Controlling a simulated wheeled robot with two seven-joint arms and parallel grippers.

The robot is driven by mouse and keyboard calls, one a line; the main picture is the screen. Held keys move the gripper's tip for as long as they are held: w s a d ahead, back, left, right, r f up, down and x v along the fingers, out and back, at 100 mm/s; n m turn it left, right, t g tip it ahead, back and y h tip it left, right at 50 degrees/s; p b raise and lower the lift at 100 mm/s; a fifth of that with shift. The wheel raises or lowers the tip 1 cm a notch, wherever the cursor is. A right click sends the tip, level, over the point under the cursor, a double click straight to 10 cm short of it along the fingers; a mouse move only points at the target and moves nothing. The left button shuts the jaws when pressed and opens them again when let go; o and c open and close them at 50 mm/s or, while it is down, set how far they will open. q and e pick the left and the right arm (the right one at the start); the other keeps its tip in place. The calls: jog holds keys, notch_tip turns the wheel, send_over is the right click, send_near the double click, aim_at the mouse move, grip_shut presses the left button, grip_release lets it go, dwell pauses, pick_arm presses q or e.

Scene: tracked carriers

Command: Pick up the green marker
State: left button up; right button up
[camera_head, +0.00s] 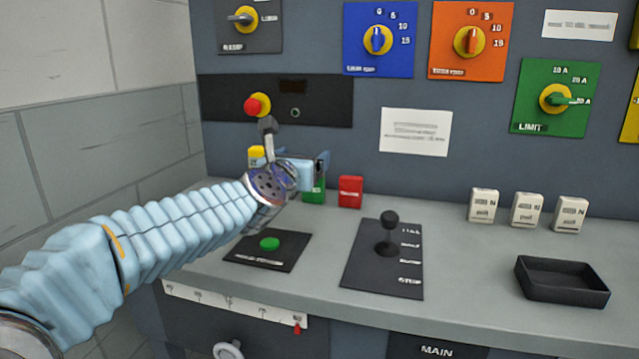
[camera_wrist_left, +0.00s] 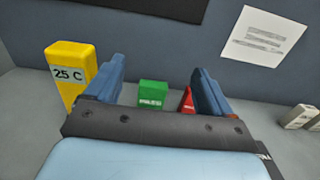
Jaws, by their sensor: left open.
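The green marker (camera_head: 314,195) is a small block standing on the grey counter near the back panel. It is between a yellow marker (camera_head: 256,153) and a red marker (camera_head: 350,191). My left gripper (camera_head: 322,162) is above and in front of the green marker and hides its upper part. In the left wrist view my open, empty fingers (camera_wrist_left: 160,72) frame the green marker (camera_wrist_left: 153,94), which lies beyond them and shows in the gap. The yellow marker (camera_wrist_left: 70,68), reading 25 C, is left of the fingers. The red marker (camera_wrist_left: 187,101) is partly behind the right finger. My right gripper is not in view.
A black lever plate (camera_head: 384,270) and a green button plate (camera_head: 267,250) lie in front. Several white pull blocks (camera_head: 526,209) and a black tray (camera_head: 562,280) are at the right. The back panel carries knobs and a red button (camera_head: 252,106).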

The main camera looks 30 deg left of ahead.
pick_arm(q)
jog(key=b, duration=0.3)
send_near(313, 202)
jog(key=w+r, duration=0.1)
jog(key=r, duration=0.1)
jog(key=w+a+r, duration=0.1)
jog(key=w+r, duration=0.1)
jog(key=shift+w+a+r, duration=0.15)
jog(key=shift+w+r, duration=0.1)
jog(key=shift+w+r+p, duration=0.15)
jog(key=shift+w+p, duration=0.15)
jog(key=shift+p, duration=0.25)
jog(key=shift+w+a, duration=0.15)
jog(key=shift+w, duration=0.3)
jog(key=p+x, duration=0.2)
jog(key=x, duration=0.4)
jog(key=shift+p, duration=0.4)
jog(key=c, duration=1.1)
jog(key=shift+o, duration=0.2)
